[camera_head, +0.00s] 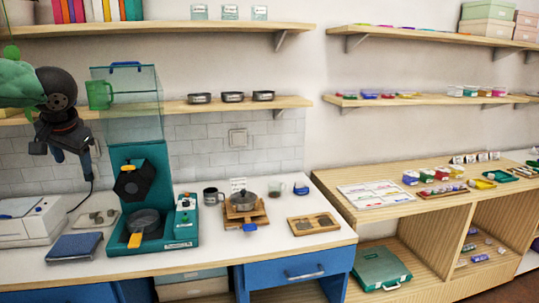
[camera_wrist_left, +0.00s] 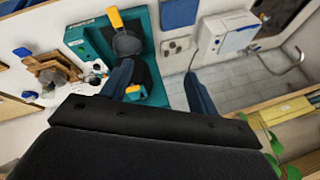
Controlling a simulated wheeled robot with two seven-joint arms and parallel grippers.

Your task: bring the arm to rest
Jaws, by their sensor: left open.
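My left gripper (camera_head: 72,152) hangs at the left of the head view, in front of the tiled wall and above the white counter. My right gripper is in neither view.
A white printer-like device (camera_head: 30,222) stands at the counter's left end. A wooden shelf (camera_head: 200,106) runs close to the arm's right. A wooden table (camera_head: 420,203) at right holds sheets and small colored containers. The counter's front middle is clear.

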